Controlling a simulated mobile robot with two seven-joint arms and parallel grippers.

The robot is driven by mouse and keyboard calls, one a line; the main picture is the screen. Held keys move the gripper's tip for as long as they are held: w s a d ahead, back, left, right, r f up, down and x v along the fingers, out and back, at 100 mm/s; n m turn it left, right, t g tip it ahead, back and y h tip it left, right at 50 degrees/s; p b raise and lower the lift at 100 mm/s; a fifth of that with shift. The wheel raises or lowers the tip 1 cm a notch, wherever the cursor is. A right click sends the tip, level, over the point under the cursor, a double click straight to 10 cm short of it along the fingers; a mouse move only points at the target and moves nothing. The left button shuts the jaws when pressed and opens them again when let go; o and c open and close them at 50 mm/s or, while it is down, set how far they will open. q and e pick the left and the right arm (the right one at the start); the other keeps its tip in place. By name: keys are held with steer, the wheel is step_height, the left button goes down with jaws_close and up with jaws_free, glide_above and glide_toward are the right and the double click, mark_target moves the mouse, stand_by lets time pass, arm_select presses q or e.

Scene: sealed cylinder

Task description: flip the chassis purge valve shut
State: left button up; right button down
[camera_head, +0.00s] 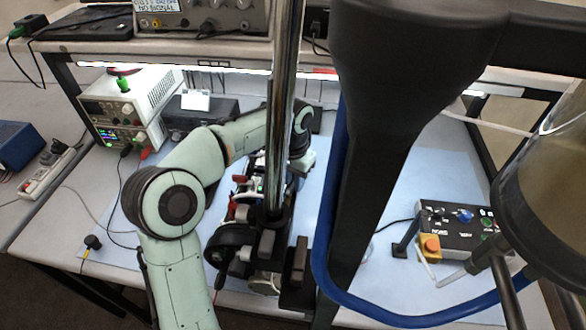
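My pale green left arm comes in from the left, bends at a dark-ringed elbow and reaches to the back middle of the bench. Its wrist end points down behind a shiny metal post, and my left gripper (291,177) is mostly hidden there. I cannot tell whether it is open or shut. Below it is a dark assembly (236,238) with a round black part, black blocks and small red parts (240,180). I cannot make out which part is the purge valve or how its handle stands. My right gripper is not in view.
A glass cylinder (555,190) stands at the right, beside a large black column (385,120) and a blue tube (330,270). A control box (470,232) with an orange-yellow button (431,244) is on the blue bench top. A power supply (125,108) stands at the back left.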

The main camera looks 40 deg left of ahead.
arm_select(q)
steer(key=shift+f, duration=0.15)
jaws_close()
steer(key=shift+d+m, duration=0.1)
steer(key=shift+m, duration=0.2)
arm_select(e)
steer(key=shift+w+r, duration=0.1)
arm_select(q)
steer(key=shift+d+m+p, duration=0.2)
steer(key=shift+m+p, duration=0.1)
steer(key=shift+m, duration=0.7)
steer(key=shift+s+d+m+p, duration=0.2)
steer(key=shift+d+m, duration=0.15)
steer(key=shift+m, duration=1.45)
steer(key=shift+s+d+m+p, duration=0.15)
steer(key=shift+s+d+m, duration=0.15)
steer(key=shift+m, duration=1.5)
steer(key=shift+s+d+m+p, duration=0.15)
steer(key=shift+d+m, duration=0.25)
steer(key=shift+m, duration=1.4)
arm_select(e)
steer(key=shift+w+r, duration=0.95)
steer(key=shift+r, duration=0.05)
